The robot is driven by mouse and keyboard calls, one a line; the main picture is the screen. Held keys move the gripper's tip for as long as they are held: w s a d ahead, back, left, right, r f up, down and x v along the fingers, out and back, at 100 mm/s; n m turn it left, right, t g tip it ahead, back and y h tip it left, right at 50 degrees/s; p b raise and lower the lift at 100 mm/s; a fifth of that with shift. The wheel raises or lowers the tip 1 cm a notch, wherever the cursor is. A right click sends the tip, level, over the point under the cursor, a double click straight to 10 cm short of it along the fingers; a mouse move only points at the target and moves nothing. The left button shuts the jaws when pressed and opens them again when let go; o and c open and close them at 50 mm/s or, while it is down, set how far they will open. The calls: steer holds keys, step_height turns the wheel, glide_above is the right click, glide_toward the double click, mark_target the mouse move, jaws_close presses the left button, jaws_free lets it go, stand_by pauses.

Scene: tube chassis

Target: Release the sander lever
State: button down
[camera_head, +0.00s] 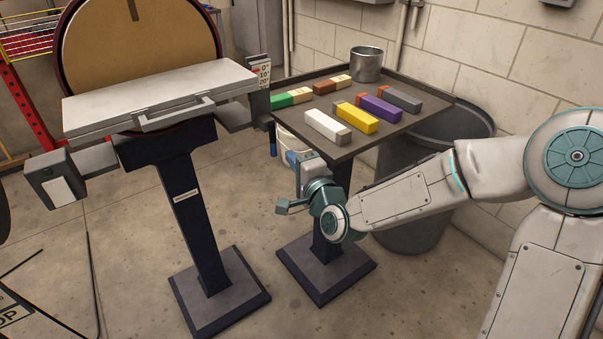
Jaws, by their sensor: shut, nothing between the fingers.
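The sander has a large tan disc (135,50) with a pale grey work table (165,92) in front of it, on a dark pedestal (190,215). A white angle scale (264,72) is at the table's right end. A thin blue handle (273,145), apparently the lever, hangs upright below the bracket on that side. My gripper (291,158) is just right of the blue handle and slightly lower, shut and empty. Its fingertips are small and partly lost against the pale parts behind, so I cannot tell whether they touch the handle.
A tray stand (345,147) right of the sander holds several coloured blocks and a metal cup (366,64). Its edge is just above my gripper. A grey bin (410,235) stands behind my arm by the block wall. The concrete floor between the pedestals is clear.

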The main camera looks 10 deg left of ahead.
mark_target(273, 140)
steer(key=x, duration=0.3)
steer(key=shift+w+a, duration=0.1)
steer(key=shift+a, duration=0.05)
